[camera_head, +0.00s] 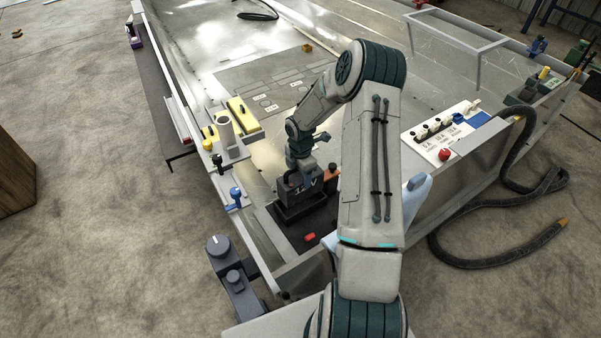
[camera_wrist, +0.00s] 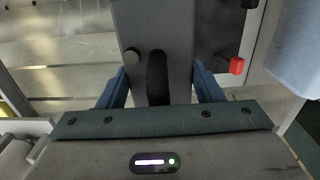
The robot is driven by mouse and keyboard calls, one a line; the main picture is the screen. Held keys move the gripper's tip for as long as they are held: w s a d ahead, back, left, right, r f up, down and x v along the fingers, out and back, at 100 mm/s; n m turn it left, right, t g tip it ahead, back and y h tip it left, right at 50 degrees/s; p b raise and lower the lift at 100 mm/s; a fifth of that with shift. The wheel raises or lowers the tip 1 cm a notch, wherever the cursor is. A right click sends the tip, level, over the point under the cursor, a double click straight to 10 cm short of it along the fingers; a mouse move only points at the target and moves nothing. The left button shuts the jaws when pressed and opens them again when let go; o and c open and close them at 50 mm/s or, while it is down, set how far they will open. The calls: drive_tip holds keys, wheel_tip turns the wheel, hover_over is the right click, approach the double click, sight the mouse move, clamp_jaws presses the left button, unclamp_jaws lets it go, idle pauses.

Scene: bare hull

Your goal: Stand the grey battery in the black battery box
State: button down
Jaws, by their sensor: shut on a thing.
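The grey battery (camera_head: 306,188) with a 12 V label stands upright under my gripper (camera_head: 300,168) in the head view. In the wrist view the battery's grey top (camera_wrist: 180,35) fills the middle, with a dark slot and a round knob. My gripper's blue fingers (camera_wrist: 160,88) are shut on its two sides. The black battery box (camera_head: 298,212) is directly below the battery, near the hull's near end. The battery's lower part meets the box outline in the picture; I cannot tell how deep it sits or whether it touches the floor of the box.
A red terminal piece (camera_head: 310,237) lies in front of the box, and an orange-capped item (camera_head: 333,172) is beside it. A white switch panel (camera_head: 442,130) stands to the right.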

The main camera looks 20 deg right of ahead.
sight(301, 191)
drive_tip(key=shift+w+f+b, duration=0.15)
drive_tip(key=shift+f+b, duration=0.5)
drive_tip(key=shift+f, duration=0.45)
drive_tip(key=shift+f+b, duration=2)
drive_tip(key=shift+f, duration=1)
idle(1.7)
drive_tip(key=shift+c, duration=1.6)
unclamp_jaws()
drive_tip(key=shift+s+f, duration=0.2)
drive_tip(key=shift+s, duration=0.1)
wheel_tip(301, 191, up, 14)
drive_tip(key=shift+w+r+p, duration=0.1)
drive_tip(key=shift+w+p, duration=0.05)
drive_tip(key=shift+p, duration=0.4)
